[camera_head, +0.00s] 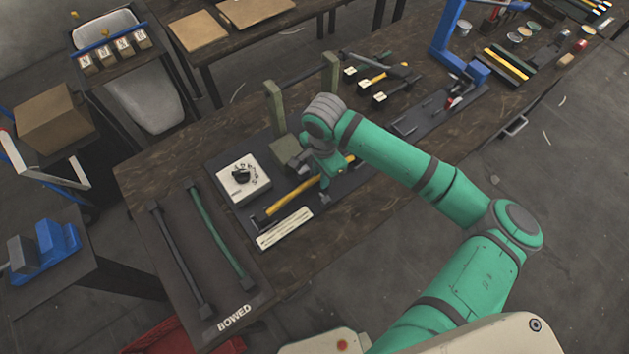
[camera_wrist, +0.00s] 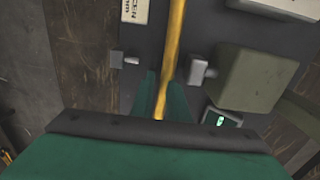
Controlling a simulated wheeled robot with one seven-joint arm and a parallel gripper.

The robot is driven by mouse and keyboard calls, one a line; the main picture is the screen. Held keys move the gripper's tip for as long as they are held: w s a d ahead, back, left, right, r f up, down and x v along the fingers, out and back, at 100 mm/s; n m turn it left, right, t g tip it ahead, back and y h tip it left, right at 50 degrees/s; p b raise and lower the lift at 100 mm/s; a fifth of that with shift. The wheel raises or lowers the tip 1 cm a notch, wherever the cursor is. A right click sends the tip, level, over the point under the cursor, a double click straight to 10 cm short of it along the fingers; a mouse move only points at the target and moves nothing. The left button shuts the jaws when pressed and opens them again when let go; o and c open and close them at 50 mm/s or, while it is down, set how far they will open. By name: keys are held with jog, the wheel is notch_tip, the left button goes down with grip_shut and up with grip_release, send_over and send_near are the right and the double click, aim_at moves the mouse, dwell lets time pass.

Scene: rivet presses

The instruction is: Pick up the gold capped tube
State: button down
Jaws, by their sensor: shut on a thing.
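The gold capped tube (camera_head: 292,195) is a long yellow rod with a dark end at its lower left. It lies slanted over the dark plate of the press station, beside the dial box. My gripper (camera_head: 325,182) is around the tube's middle, coming from above. In the wrist view the tube (camera_wrist: 176,40) runs up the picture between my two green fingers (camera_wrist: 165,95), which are shut on it. I cannot tell whether the tube is clear of its rests. The arm hides part of its far half.
A white dial box (camera_head: 242,178) stands left of the tube, and a white label strip (camera_head: 285,228) lies in front. Olive posts (camera_head: 274,108) rise behind. A mat marked BOWED (camera_head: 247,285) holds a black and a green tube. Tools lie beyond the arm.

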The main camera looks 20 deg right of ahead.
jog(key=shift+r, duration=0.15)
jog(key=shift+r, duration=0.25)
notch_tip(320, 180, up, 2)
jog(key=shift+r, duration=0.1)
jog(key=s+r, duration=0.3)
jog(key=r, duration=0.1)
jog(key=s+a+r, duration=0.1)
jog(key=s+r, duration=0.1)
jog(key=shift+s+a+r, duration=0.1)
jog(key=shift+s+r, duration=0.15)
jog(key=shift+s, duration=0.1)
jog(key=s+a+r, duration=0.1)
jog(key=s+r, duration=0.2)
jog(key=s, duration=0.5)
jog(key=shift+a+r, duration=0.25)
jog(key=shift+a, duration=0.15)
jog(key=shift+a, duration=0.1)
